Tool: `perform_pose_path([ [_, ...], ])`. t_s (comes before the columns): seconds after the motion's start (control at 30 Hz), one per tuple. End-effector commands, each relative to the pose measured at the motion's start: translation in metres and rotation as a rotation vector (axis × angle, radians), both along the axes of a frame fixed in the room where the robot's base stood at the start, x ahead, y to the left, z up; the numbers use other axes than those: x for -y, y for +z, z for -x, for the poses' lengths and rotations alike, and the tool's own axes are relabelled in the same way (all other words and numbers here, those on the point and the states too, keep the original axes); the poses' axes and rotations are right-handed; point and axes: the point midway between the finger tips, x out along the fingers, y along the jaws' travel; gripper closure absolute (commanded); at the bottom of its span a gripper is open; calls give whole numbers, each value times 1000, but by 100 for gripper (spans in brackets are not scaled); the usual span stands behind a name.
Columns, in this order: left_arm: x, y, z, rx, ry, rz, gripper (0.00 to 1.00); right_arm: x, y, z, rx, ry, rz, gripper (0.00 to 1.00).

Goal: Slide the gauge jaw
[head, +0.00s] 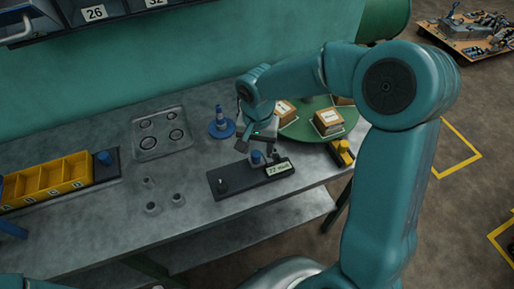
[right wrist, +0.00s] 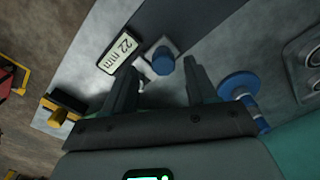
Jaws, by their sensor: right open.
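The gauge is a dark flat plate (head: 230,178) on the grey bench, with a black upright post (head: 222,186) at its left end and a label reading 22 mm (head: 279,168) at its right. A jaw with a blue knob (head: 256,157) stands near the label. My right gripper (head: 257,149) is open just above the knob. In the right wrist view, the blue knob (right wrist: 163,62) appears between the spread fingers (right wrist: 160,78), with the 22 mm label (right wrist: 120,50) to the left. I cannot tell whether the fingers touch the knob. My left gripper is not in view.
A blue stepped stand (head: 221,125) is behind the gauge. A green round table (head: 302,127) with boxes is to the right, near a yellow-and-black block (head: 342,153). Grey cups (head: 152,207), a ringed tray (head: 146,152) and a yellow bin (head: 50,180) are left.

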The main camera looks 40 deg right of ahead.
Motion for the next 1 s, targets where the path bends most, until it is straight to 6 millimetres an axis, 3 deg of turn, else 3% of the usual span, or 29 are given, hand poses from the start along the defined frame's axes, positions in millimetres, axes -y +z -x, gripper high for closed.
perform_pose_path([
  [0.2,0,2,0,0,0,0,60,0,-18,-2,-1,0,0,43],
  [0.47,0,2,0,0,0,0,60,0,-20,-3,0,0,0,43],
  [0.63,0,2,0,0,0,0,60,0,-19,-2,-1,0,1,95],
  [0.67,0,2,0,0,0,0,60,0,-19,-2,-1,0,1,100],
  [0.83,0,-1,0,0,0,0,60,-4,-21,-4,0,2,0,100],
  [1.0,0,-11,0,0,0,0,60,-31,-22,-11,3,5,-1,100],
])
